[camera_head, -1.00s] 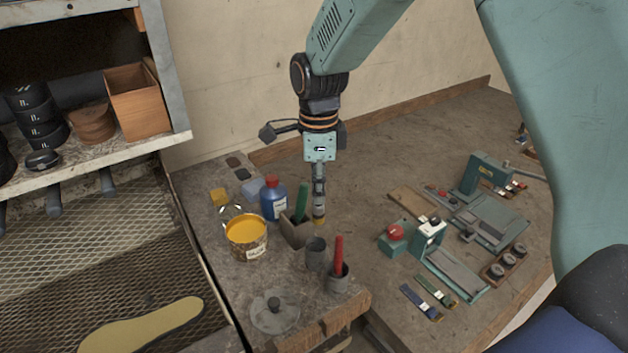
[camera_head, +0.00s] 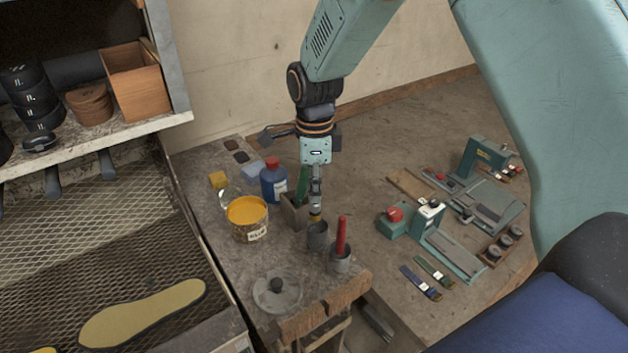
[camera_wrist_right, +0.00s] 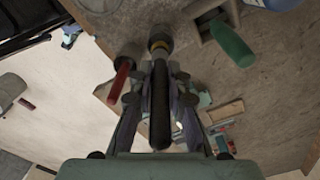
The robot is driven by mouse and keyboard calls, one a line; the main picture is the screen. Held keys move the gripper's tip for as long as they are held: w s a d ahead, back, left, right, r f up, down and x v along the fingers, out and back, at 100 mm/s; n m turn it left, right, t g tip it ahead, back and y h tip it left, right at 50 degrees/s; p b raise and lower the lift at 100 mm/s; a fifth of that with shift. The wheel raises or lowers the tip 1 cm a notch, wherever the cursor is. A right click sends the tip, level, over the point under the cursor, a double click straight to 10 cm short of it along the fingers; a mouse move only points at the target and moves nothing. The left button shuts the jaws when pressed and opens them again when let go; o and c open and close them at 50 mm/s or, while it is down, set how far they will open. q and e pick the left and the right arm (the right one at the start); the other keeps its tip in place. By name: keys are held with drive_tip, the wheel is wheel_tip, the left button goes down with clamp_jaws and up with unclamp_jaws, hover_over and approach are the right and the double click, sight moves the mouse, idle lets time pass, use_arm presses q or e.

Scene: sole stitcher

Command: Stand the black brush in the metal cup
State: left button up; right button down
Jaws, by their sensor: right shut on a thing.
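My right gripper (camera_head: 316,178) is shut on the black brush, which hangs upright below it. In the right wrist view the brush's dark handle (camera_wrist_right: 160,105) lies between the fingers, with a yellow band near its far end. The metal cup (camera_head: 317,237) is a small grey cup on the bench, directly below the brush. The brush's lower end overlaps the cup's mouth in both views; I cannot tell how far inside it is. The cup also shows in the right wrist view (camera_wrist_right: 160,33). My left gripper is not in view.
A second cup (camera_head: 340,262) with a red-handled tool (camera_head: 341,235) stands close at right. A box (camera_head: 293,212) with a green-handled tool, a blue bottle (camera_head: 273,182) and a yellow tin (camera_head: 247,215) stand at left. A lidded glass dish (camera_head: 277,295) is in front.

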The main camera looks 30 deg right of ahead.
sight(317, 208)
drive_tip(key=shift+d+f, duration=0.65)
drive_tip(key=shift+f, duration=0.1)
drive_tip(key=shift+s+f+b, duration=0.1)
drive_tip(key=shift+f+b, duration=0.45)
drive_tip(key=shift+b, duration=0.2)
drive_tip(key=shift+a+f+b, duration=0.6)
drive_tip(key=shift+a+b, duration=0.05)
drive_tip(key=shift+b, duration=0.15)
drive_tip(key=shift+d+f+b, duration=0.65)
drive_tip(key=shift+f+b, duration=0.25)
drive_tip(key=shift+f, duration=0.1)
drive_tip(key=shift+a+f, duration=0.35)
drive_tip(key=shift+a, duration=0.2)
drive_tip(key=shift+d+f, duration=0.1)
drive_tip(key=shift+d, duration=0.3)
drive_tip(key=c, duration=1.7)
unclamp_jaws()
drive_tip(key=shift+c, duration=0.2)
drive_tip(key=o, duration=0.5)
drive_tip(key=shift+a, duration=0.3)
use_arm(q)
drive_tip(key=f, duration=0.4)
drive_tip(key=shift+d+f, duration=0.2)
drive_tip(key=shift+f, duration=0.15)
use_arm(e)
drive_tip(key=shift+o, duration=0.2)
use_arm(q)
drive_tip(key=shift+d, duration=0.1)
use_arm(e)
drive_tip(key=shift+d, duration=0.15)
